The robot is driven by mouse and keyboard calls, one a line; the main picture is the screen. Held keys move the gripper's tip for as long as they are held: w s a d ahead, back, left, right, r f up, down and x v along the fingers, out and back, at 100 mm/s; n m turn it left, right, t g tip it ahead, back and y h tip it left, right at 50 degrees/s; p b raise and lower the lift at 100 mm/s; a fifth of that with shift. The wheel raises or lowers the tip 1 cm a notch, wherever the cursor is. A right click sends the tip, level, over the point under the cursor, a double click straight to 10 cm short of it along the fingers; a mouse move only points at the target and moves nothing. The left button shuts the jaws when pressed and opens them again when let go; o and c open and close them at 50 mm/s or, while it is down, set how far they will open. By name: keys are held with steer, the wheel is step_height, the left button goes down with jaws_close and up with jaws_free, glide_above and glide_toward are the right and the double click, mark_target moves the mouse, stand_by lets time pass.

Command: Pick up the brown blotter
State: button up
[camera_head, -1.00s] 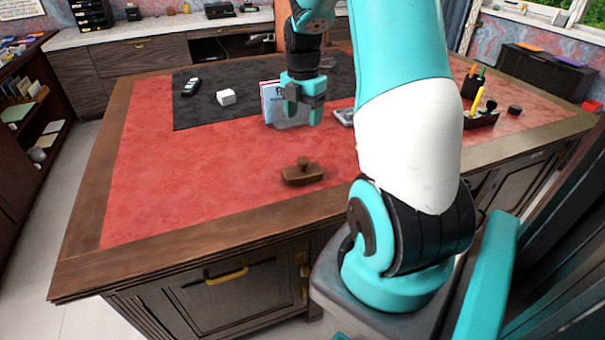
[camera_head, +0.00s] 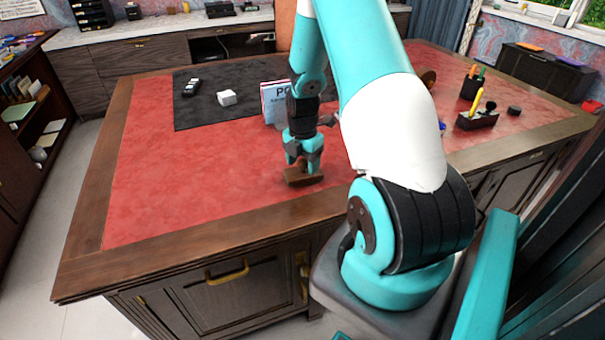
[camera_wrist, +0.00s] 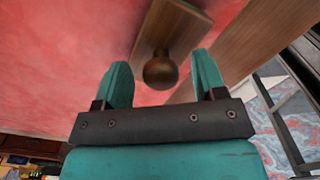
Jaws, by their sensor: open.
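The brown blotter (camera_head: 298,180) lies on the red leather top near the desk's front edge. It has a flat wooden body and a round knob on top. My gripper (camera_head: 304,168) is directly above it in the head view and hides part of it, including most of the knob. In the wrist view the blotter's body (camera_wrist: 180,22) and dark round knob (camera_wrist: 160,73) show just beyond and between the fingertips.
A letter holder with papers (camera_head: 275,100) stands behind my gripper. A pen tray (camera_head: 477,121) and pen cup (camera_head: 472,87) are at the right. The left red surface is clear.

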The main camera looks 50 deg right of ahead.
mark_target(303, 160)
steer(key=c, duration=1.1)
steer(key=shift+r, duration=0.1)
step_height(303, 160, up, 20)
steer(key=shift+f, duration=0.1)
steer(key=shift+c, duration=0.2)
